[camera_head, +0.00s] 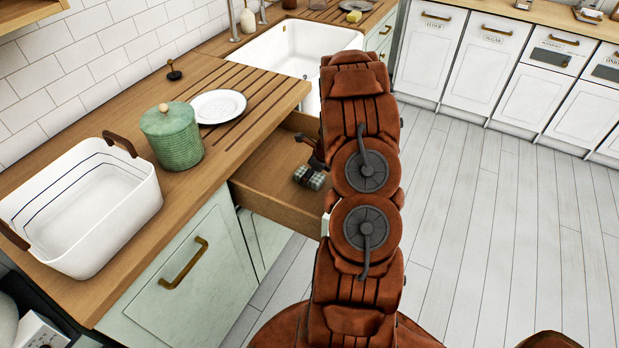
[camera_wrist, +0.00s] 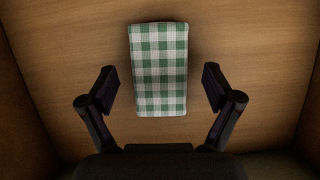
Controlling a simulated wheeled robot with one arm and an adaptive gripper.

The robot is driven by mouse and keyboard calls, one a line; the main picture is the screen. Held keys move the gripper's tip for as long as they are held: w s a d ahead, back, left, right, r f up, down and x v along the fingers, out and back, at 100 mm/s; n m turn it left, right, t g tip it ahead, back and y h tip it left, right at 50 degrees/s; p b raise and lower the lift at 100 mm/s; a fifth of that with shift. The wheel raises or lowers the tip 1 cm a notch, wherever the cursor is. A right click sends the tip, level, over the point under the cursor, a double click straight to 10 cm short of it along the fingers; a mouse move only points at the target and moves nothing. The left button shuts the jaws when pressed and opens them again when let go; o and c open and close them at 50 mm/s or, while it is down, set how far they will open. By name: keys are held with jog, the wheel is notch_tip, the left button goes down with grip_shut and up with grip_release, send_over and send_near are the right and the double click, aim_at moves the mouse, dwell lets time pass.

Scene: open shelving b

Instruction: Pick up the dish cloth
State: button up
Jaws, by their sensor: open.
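The dish cloth (camera_wrist: 159,70) is a folded green and white checked cloth lying on the wooden bottom of an open drawer. In the head view the cloth (camera_head: 309,178) is small and partly hidden by my gripper and arm. In the wrist view my gripper (camera_wrist: 161,88) is open, with one finger on each side of the cloth's lower part. There is a gap between each finger and the cloth. The gripper also shows in the head view (camera_head: 308,160), inside the drawer space and mostly hidden behind my arm.
The open drawer (camera_head: 262,209) has walls around the cloth. Above and left is the wooden counter with a white tub (camera_head: 85,208), a green lidded jar (camera_head: 172,136) and a white plate (camera_head: 218,106). A white sink (camera_head: 297,55) lies behind. The floor (camera_head: 490,220) to the right is clear.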

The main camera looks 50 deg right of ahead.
jog(key=shift+f, duration=0.25)
dwell(0.4)
jog(key=c, duration=1)
jog(key=shift+r, duration=0.1)
